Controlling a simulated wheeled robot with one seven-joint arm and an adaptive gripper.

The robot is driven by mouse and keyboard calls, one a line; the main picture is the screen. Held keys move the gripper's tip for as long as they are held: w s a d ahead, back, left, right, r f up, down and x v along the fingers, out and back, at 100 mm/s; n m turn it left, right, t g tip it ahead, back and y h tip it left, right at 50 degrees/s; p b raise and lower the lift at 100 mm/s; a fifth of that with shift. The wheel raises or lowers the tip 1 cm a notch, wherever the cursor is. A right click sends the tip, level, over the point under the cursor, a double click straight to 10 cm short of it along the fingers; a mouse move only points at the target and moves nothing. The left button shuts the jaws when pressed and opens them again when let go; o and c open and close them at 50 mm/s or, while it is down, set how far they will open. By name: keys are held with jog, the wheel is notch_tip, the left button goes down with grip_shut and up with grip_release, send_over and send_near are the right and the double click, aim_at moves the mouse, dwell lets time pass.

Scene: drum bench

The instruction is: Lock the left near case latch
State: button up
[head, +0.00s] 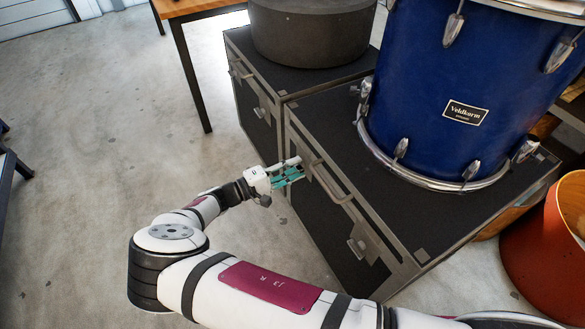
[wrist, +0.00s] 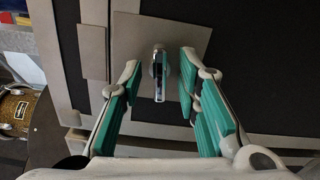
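A black case with grey metal edges (head: 310,215) stands on the floor under a blue drum. My gripper (head: 303,168) is at the upper left of its front face, and the latch there is hidden behind it in the head view. In the wrist view a grey latch plate (wrist: 195,38) carries a shiny metal lever (wrist: 158,88). My gripper (wrist: 159,68) is open, with one green-padded finger on each side of the lever. Gaps show on both sides, so neither finger grips it. Another latch (head: 357,246) sits further right on the same face.
A curved handle (head: 332,184) stands out between the two latches, close to my gripper. The blue drum (head: 425,95) rests on the case. A second case (head: 250,100) with a dark round case on top stands behind. Open concrete floor lies to the left.

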grip_shut()
jog(key=shift+n, duration=0.4)
jog(key=shift+f+n+b, duration=0.15)
jog(key=shift+n+b, duration=0.65)
jog(key=shift+n, duration=6.7)
